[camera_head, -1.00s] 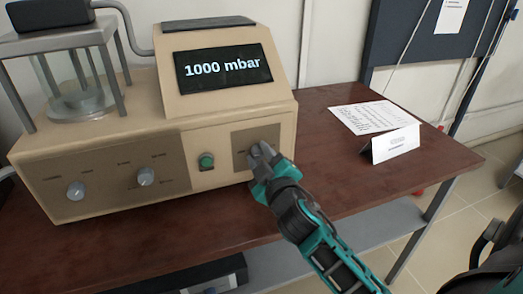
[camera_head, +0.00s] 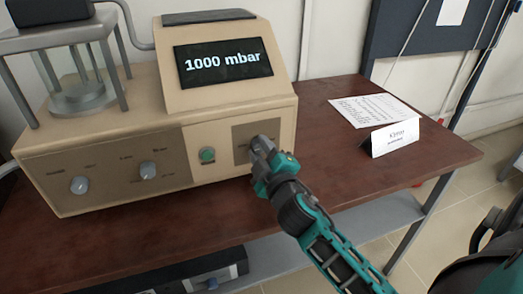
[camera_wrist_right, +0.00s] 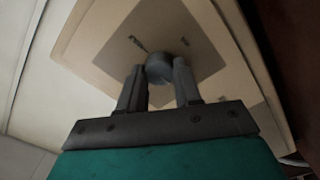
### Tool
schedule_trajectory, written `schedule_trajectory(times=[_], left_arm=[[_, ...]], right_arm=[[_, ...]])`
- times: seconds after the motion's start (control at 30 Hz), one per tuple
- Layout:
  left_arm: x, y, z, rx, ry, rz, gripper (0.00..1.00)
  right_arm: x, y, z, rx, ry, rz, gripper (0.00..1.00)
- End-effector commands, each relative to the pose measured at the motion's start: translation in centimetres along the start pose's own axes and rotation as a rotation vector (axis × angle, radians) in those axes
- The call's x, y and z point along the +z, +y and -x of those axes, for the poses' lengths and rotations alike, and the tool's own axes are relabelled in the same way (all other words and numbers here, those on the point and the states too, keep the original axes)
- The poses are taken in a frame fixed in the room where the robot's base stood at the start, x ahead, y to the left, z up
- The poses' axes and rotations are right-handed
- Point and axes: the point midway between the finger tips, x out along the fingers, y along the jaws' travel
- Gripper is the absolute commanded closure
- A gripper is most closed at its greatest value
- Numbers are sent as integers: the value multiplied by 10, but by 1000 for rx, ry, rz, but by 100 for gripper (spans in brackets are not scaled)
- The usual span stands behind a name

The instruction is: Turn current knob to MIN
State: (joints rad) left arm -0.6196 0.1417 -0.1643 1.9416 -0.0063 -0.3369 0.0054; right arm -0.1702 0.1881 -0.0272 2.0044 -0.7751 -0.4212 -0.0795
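A beige device (camera_head: 110,168) stands on a brown table. At the right of its front is a darker square panel (camera_head: 243,134) with a grey round knob. My right gripper (camera_head: 261,149) reaches this panel and hides most of the knob in the head view. In the right wrist view the knob (camera_wrist_right: 159,68) sits between the two fingertips (camera_wrist_right: 159,84), which lie close on either side of it, seemingly in contact. Small labels on the panel (camera_wrist_right: 197,50) are too blurred to read. My left gripper is not in view.
A green button (camera_head: 207,155) is left of the panel. Two other grey knobs (camera_head: 79,185) (camera_head: 148,170) are further left. The screen (camera_head: 223,62) reads 1000 mbar.

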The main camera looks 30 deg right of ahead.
Motion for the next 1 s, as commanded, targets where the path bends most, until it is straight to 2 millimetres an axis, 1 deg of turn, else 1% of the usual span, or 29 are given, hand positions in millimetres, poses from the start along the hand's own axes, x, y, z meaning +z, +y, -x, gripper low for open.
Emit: schedule_trajectory(times=[0.03,0.2,0.27,0.57,0.67,0.77,1.0], left_arm=[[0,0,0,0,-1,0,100],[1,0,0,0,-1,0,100],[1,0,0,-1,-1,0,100],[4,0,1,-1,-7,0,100],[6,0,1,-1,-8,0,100],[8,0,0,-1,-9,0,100],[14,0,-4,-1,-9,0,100]], right_arm=[[0,0,0,0,1,2,62],[0,0,0,0,0,0,46],[0,0,0,0,0,0,41],[0,0,3,-1,0,-1,41],[1,-1,13,-2,-1,-2,41],[1,-1,29,-2,-2,-3,41],[2,-2,76,-2,-3,-3,41]])
